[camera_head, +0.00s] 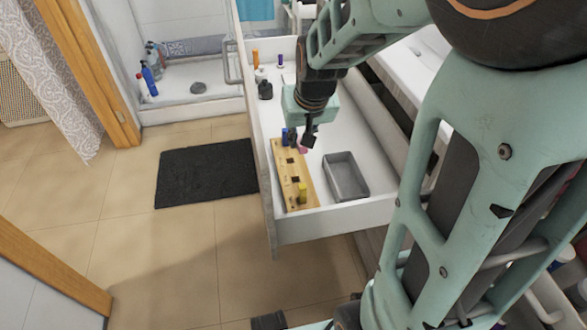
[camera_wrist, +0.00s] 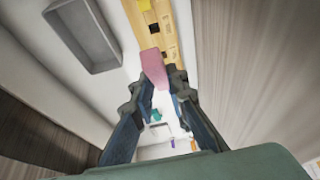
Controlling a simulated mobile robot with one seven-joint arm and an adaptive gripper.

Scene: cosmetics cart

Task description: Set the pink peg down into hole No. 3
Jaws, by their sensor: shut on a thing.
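The pink peg (camera_head: 303,150) is between the fingertips of my gripper (camera_head: 306,141), which is shut on it. In the wrist view the peg (camera_wrist: 153,66) sticks out past my fingertips (camera_wrist: 158,84), over or beside the wooden board (camera_wrist: 185,35). I cannot tell whether its end touches the board. The board (camera_head: 281,172) lies along the left side of the open drawer. It has dark square holes, two of them bare near its middle (camera_head: 294,177). Hole numbers are unreadable.
An empty grey tray (camera_head: 363,190) lies right of the board; it also shows in the wrist view (camera_wrist: 116,38). Small bottles, one dark (camera_head: 265,90) and one orange (camera_head: 256,59), stand farther back in the drawer. The drawer walls (camera_head: 340,222) enclose the space.

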